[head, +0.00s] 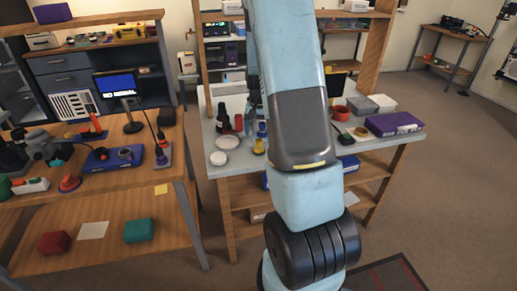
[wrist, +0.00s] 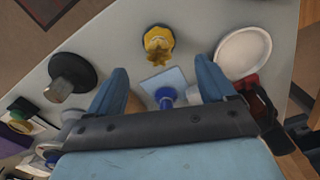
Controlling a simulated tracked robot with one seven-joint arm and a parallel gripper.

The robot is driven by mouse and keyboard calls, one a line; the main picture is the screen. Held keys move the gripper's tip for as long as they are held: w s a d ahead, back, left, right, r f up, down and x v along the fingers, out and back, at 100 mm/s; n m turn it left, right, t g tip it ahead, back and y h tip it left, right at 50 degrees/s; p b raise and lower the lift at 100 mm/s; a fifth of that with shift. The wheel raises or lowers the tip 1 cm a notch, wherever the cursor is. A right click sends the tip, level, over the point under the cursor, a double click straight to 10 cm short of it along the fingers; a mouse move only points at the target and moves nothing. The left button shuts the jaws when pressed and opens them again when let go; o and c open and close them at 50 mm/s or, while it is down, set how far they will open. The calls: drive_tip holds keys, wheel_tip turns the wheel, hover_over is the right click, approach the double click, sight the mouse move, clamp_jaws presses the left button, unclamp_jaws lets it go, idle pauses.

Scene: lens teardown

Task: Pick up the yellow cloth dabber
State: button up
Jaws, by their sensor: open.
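The yellow cloth dabber (wrist: 158,42) stands on the grey bench in the wrist view, just beyond my fingertips and roughly centred between them. In the head view a small yellow thing (head: 259,146), which looks like the same dabber, is on the bench left of my arm. My gripper (wrist: 161,66) is open, with its two blue fingers spread apart and nothing held. The dabber is apart from both fingers. In the head view my arm hides most of the gripper.
A blue-stemmed thing (wrist: 166,98) on a light blue square lies between my fingers. A white round dish (wrist: 243,52) is close to the right finger. A black round-based object (wrist: 72,75) stands left. The bench is bare around the dabber's left.

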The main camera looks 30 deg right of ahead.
sight(259, 140)
drive_tip(key=shift+s+a+f, duration=0.15)
drive_tip(key=shift+f, duration=1.6)
drive_tip(key=shift+s+a+f, duration=0.1)
drive_tip(key=shift+s+f, duration=0.05)
drive_tip(key=shift+f, duration=1.55)
drive_tip(key=shift+c, duration=0.2)
drive_tip(key=c, duration=1.2)
drive_tip(key=shift+r, duration=0.15)
